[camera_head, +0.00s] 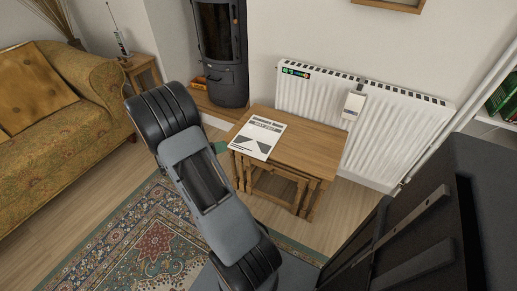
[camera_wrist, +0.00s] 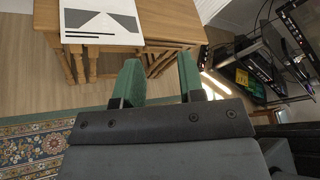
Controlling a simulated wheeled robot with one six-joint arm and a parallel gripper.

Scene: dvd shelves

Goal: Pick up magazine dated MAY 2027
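A white magazine (camera_head: 258,138) with black print and dark angular shapes lies flat on the wooden table (camera_head: 305,150), at its left front edge. Its large heading seems to read MAY 2027, but the print is small. In the wrist view the magazine's lower part (camera_wrist: 100,22) shows at the top left, overhanging the table edge slightly. My gripper (camera_wrist: 160,75) has two green fingers standing apart with nothing between them. It is near the table's front edge, beside and apart from the magazine. In the head view my arm hides most of the gripper; only some green (camera_head: 219,147) shows.
A white radiator (camera_head: 325,95) stands behind the table. A black stove (camera_head: 225,60) is at the back, and a yellow-brown sofa (camera_head: 60,110) at the left. A patterned rug (camera_head: 150,245) covers the floor in front. Dark furniture (camera_head: 430,230) stands at the right.

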